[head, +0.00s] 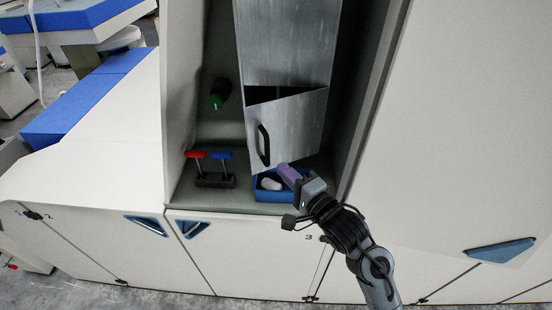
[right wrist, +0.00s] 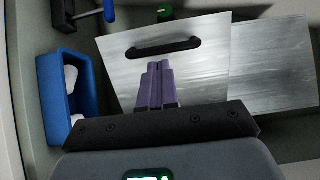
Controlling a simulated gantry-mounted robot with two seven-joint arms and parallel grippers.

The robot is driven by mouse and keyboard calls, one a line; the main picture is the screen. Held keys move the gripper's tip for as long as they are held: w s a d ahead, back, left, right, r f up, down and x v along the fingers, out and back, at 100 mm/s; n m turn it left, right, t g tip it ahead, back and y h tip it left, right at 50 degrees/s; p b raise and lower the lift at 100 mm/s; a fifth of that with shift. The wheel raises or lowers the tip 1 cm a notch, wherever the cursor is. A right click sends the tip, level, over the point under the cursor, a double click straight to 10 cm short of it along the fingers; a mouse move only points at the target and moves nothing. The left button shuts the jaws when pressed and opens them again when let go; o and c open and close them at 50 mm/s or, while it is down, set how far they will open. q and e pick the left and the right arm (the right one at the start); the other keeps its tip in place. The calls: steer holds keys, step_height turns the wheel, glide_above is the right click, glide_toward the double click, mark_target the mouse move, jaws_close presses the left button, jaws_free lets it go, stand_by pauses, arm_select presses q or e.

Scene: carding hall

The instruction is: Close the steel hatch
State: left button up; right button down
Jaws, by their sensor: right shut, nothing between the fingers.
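The steel hatch (head: 287,128) is the lower door of a tall steel box (head: 285,42) inside the cabinet recess. It stands partly open, with a dark gap (head: 268,95) along its top edge, and has a black handle (head: 263,145) on its left side. In the right wrist view the hatch (right wrist: 205,75) and its handle (right wrist: 163,47) lie ahead of the fingers. My right gripper (head: 285,170) is shut and empty at the hatch's lower edge; its purple fingers (right wrist: 155,82) overlap the hatch in the picture. I cannot tell whether they touch. My left gripper is not in view.
A blue bin (head: 263,193) with white items sits below the hatch. A red-handled lever (head: 196,155) and a blue-handled lever (head: 221,156) stand to its left. A green knob (head: 220,92) is on the back wall. The recess side walls bound the space.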

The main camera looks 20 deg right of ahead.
mark_target(269, 155)
steer(key=p+x, duration=0.1)
steer(key=x, duration=0.2)
steer(key=shift+w+a+r, duration=0.1)
steer(key=shift+w, duration=0.15)
steer(key=shift+w+a, duration=0.15)
steer(key=shift+w, duration=0.4)
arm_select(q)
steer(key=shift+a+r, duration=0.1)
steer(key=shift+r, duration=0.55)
